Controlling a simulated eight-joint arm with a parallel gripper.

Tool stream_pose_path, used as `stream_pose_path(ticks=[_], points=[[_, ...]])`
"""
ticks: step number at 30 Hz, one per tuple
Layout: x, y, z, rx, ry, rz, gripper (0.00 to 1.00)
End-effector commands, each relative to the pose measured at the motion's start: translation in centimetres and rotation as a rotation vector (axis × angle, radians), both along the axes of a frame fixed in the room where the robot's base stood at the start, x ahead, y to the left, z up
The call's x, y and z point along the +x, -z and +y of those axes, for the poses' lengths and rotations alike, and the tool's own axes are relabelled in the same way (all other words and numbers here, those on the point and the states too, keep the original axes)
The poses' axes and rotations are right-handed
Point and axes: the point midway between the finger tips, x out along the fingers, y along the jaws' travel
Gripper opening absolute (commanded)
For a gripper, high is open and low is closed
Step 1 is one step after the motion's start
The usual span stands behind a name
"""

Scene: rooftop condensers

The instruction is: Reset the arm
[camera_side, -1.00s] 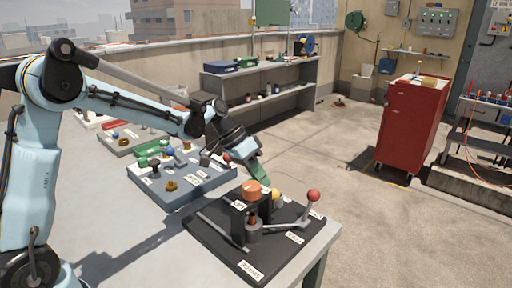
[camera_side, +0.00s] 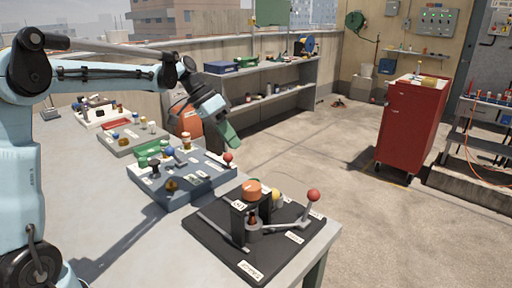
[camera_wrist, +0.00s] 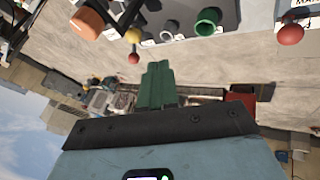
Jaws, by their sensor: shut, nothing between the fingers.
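My gripper (camera_side: 232,140) has green fingers and hangs tilted down in the air, above and beyond the far edge of the blue-grey panel. In the wrist view its fingers (camera_wrist: 158,85) are together with nothing between them. The blue-grey panel (camera_side: 185,199) with knobs and a red-balled lever lies on the bench below and left. A black board (camera_side: 275,258) with an orange knob (camera_side: 252,188) and a red-balled lever (camera_side: 313,196) lies nearer, at the bench corner. My gripper touches none of these.
The grey bench (camera_side: 110,215) also bears a grey panel (camera_side: 135,145) and a white one (camera_side: 105,119) farther back. A shelf unit (camera_side: 265,85) stands along the wall. A red cabinet (camera_side: 408,125) stands right. The floor between is open.

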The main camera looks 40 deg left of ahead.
Motion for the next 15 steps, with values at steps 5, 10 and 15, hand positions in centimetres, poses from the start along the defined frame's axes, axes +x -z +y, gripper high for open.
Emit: stream_pose_path(ticks=[5, 10, 15], points=[[-0.1, 0.0, -0.1, 0.003, -0.002, 0.001, 0.0], [-1.5, -0.2, -1.4, 0.048, -0.039, 0.006, 0.0], [-4.8, -0.1, -3.4, 0.141, -0.125, 0.0, 0.0]])
